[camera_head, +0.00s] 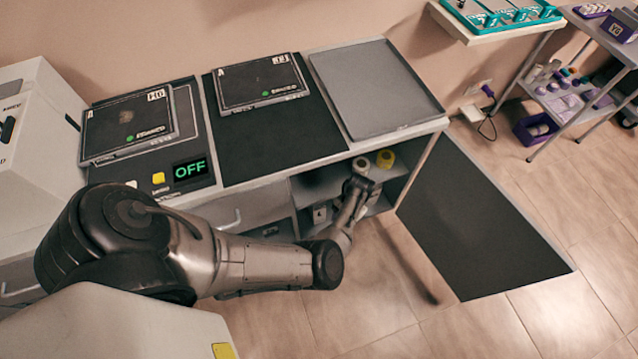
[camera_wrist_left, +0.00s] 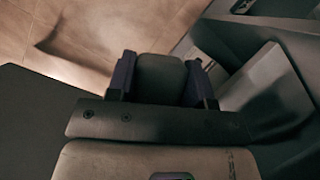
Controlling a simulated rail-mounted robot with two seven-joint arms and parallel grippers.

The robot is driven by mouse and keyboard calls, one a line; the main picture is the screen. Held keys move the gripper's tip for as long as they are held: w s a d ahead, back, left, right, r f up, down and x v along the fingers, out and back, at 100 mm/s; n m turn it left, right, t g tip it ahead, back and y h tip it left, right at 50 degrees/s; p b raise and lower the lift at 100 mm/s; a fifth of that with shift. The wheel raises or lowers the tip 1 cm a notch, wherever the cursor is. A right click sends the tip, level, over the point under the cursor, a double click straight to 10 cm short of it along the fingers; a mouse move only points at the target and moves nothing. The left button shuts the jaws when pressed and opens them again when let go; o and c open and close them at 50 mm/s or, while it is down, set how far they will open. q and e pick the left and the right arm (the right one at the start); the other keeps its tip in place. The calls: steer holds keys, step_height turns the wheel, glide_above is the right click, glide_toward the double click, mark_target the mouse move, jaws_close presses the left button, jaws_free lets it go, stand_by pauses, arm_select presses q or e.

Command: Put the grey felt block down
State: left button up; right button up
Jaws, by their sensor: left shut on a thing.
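My left gripper (camera_wrist_left: 160,85) shows in the left wrist view with its two dark fingers closed on the sides of the grey felt block (camera_wrist_left: 160,70). The block is a dark grey piece with a rounded top edge. In the head view my left arm comes in from the left, and the gripper (camera_head: 358,184) is at the open shelves under the counter, on their right side. I cannot make out the block clearly there. I cannot tell whether it touches a shelf. My right gripper is in neither view.
The open shelf unit (camera_head: 402,172) holds a yellow roll (camera_head: 385,159) and a pale round item (camera_head: 361,165) close to the gripper. Above are a grey tray (camera_head: 375,85) and two black panels (camera_head: 262,82) (camera_head: 128,122). A dark mat (camera_head: 480,225) lies on the floor to the right.

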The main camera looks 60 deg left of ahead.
arm_select(q)
steer(key=m, duration=0.1)
steer(key=a+m+y, duration=0.1)
steer(key=m, duration=0.1)
steer(key=shift+s, duration=0.2)
steer(key=shift+a+m+y, duration=0.25)
steer(key=shift+m+y, duration=0.35)
steer(key=shift+m, duration=0.7)
